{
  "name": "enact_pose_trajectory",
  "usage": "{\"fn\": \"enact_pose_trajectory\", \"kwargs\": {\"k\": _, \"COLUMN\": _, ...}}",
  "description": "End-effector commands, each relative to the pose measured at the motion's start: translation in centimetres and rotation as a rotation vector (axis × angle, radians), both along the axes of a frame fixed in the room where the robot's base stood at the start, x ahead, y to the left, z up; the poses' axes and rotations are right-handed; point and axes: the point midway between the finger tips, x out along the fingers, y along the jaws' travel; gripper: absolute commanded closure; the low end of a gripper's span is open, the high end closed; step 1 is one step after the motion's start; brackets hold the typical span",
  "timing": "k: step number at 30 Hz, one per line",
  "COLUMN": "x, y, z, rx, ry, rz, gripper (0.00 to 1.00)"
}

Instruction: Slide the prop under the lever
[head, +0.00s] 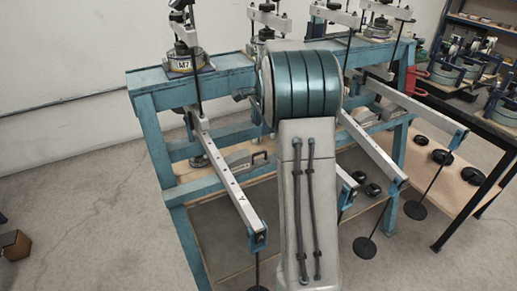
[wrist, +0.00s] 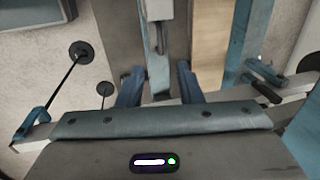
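Several long grey lever beams stick out from a teal frame in the head view. The left lever (head: 228,188) and the middle lever (head: 372,150) lie on either side of my arm. A grey bar with a black handle (head: 240,162), possibly a prop, lies below the left lever. In the wrist view my gripper (wrist: 160,72) has its two blue fingers apart. A grey metal piece with a dark slot (wrist: 159,40) shows between them, with no clear contact; I cannot tell if it is a prop. My gripper is hidden behind my arm in the head view.
Black hanger discs (head: 364,248) hang from the lever ends. A black handle (wrist: 268,92) shows right in the wrist view. Open floor (head: 80,180) lies left.

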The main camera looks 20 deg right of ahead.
Motion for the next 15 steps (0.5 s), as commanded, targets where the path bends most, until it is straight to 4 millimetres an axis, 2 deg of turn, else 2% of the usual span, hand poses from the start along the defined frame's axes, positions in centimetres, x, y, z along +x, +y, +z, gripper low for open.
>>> {"fn": "enact_pose_trajectory", "kwargs": {"k": 9, "x": 1.1, "y": 0.1, "z": -6.6, "rx": 0.002, "ry": 0.006, "rz": 0.001, "gripper": 0.67}}
{"fn": "enact_pose_trajectory", "kwargs": {"k": 15, "x": 1.9, "y": 0.1, "z": -10.0, "rx": 0.0, "ry": 0.003, "rz": 0.002, "gripper": 0.67}}
